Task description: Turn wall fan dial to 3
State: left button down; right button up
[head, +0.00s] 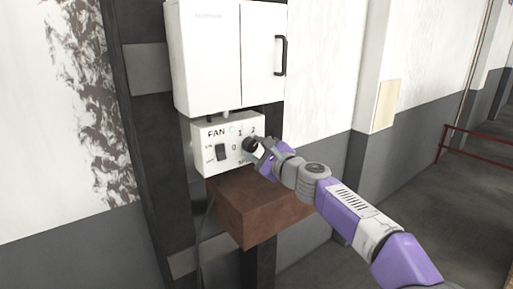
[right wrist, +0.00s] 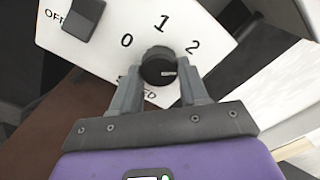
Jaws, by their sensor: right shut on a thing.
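The fan dial is a round black knob (head: 249,144) on the white FAN control box (head: 205,133). My right gripper (head: 255,147) reaches it from the right and is shut on it. In the right wrist view the two grey fingers (right wrist: 160,78) press the sides of the dial (right wrist: 158,61). The marks 0, 1 and 2 show around the dial on the panel (right wrist: 105,55); no 3 shows, and the fingers cover part of the lower panel. A small light mark shows on the dial's face, toward its lower right. My left gripper is not in view.
A black rocker switch (head: 222,152) marked OFF sits left of the dial. A white cabinet (head: 208,60) with a black handle hangs just above the box. A brown block (head: 250,215) juts out below it, close under my right gripper. Open floor lies at the right.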

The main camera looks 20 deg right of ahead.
jog(key=m, duration=0.3)
jog(key=shift+m+p, duration=0.3)
jog(key=shift+p, duration=0.05)
jog(key=shift+m+p, duration=0.35)
jog(key=shift+m, duration=1.45)
jog(key=o, duration=1.1)
jog(key=shift+c, duration=0.2)
jog(key=b+v, duration=0.1)
jog(key=v, duration=0.6)
jog(key=shift+s, duration=0.3)
